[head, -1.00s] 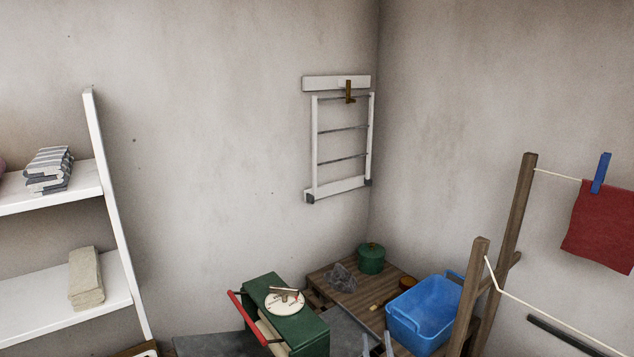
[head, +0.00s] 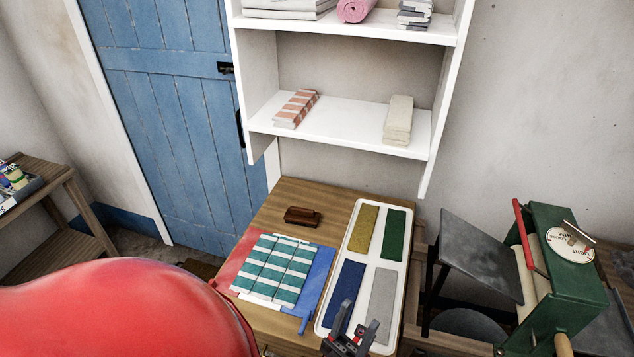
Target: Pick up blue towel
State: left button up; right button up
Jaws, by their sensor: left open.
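A dark blue folded towel (head: 346,284) lies flat in the front left compartment of a white tray (head: 367,214) on the wooden table. A yellow cloth (head: 363,229) lies behind it, a grey cloth (head: 382,292) to its right, and a green cloth (head: 394,234) at the back right. My left gripper (head: 357,319) is open and empty at the bottom of the view, just in front of the blue towel and over the tray's front end. The gap between fingers and towel is hard to judge. My right gripper is not in view.
A teal-striped cloth (head: 279,267) lies on a red and blue board (head: 319,274) left of the tray, with a brown wooden piece (head: 303,216) behind. White shelves (head: 345,123) overhang the table's back. A green mangle (head: 562,260) stands right. A blue door (head: 170,130) is behind.

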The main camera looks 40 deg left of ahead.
aim_at(347, 284)
jog(key=u, duration=0.95)
